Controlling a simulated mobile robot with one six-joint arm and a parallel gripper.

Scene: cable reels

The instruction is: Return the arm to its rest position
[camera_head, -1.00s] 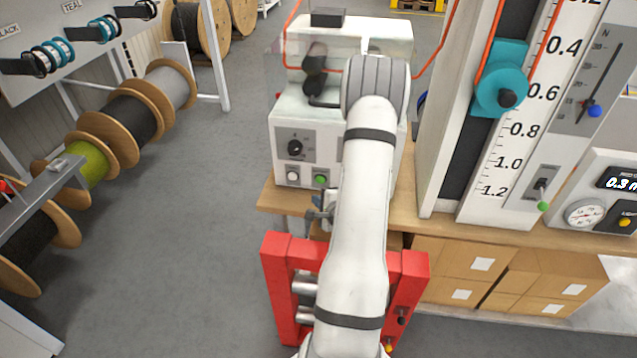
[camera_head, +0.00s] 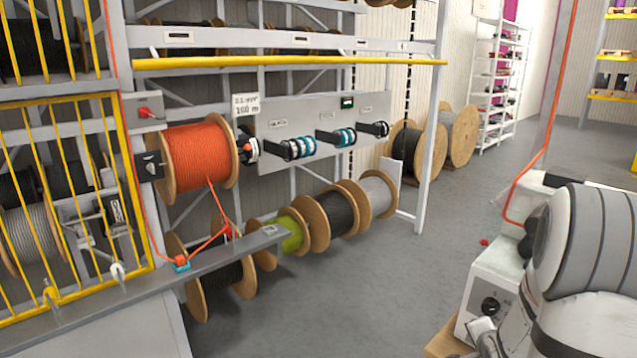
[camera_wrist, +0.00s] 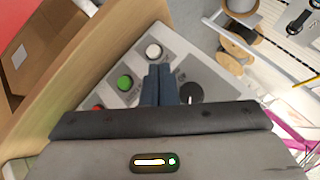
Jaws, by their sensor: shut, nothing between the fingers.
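My arm (camera_head: 580,240) shows at the right edge of the head view, bent above a pale machine (camera_head: 495,285) with a black knob. In the wrist view my gripper (camera_wrist: 158,72) is shut, its two dark blue fingers together with nothing between them. Behind the fingers is the machine's grey panel (camera_wrist: 178,48), with a white button (camera_wrist: 153,50), a green button (camera_wrist: 124,82) and a black knob (camera_wrist: 190,93). I cannot tell whether the fingertips touch the panel.
A wooden bench edge (camera_wrist: 110,45) and a cardboard box (camera_wrist: 38,50) lie left in the wrist view. In the head view an orange cable reel (camera_head: 198,158) hangs on the rack, with several reels below. Grey floor (camera_head: 345,290) is clear between rack and machine.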

